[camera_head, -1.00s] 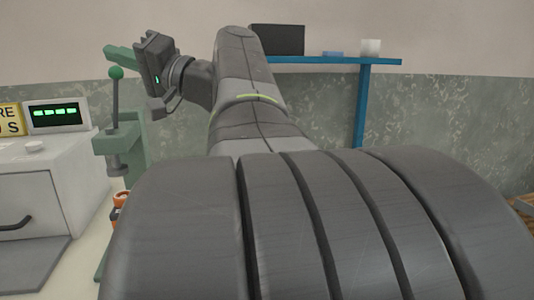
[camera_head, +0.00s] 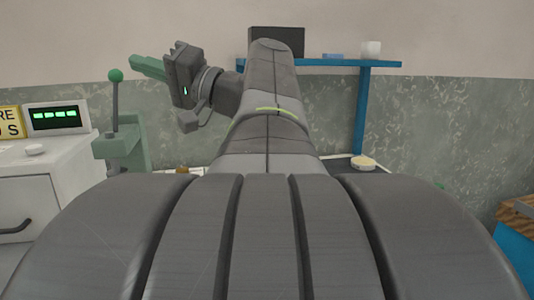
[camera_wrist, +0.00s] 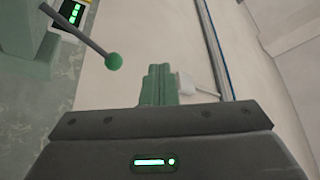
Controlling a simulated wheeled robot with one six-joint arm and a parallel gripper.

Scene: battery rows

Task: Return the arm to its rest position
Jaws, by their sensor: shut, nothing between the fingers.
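My gripper (camera_head: 150,67) is raised in the upper left of the head view, with its green fingers pointing left. The fingers also show in the wrist view (camera_wrist: 157,85), shut together with nothing between them. My grey arm fills the middle and bottom of the head view and hides much of the area behind it. The gripper appears above and beside a green lever press (camera_head: 122,145), whose ball-tipped lever (camera_head: 115,76) stands upright. The lever ball is also in the wrist view (camera_wrist: 114,62); no contact with it is visible.
A white cabinet (camera_head: 28,195) with a lit display (camera_head: 56,116) and yellow sign (camera_head: 10,122) is at the left. A blue shelf (camera_head: 345,63) at the back wall holds a black box (camera_head: 290,40) and white cup (camera_head: 372,49). A wood-topped blue item (camera_head: 515,245) is at the right.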

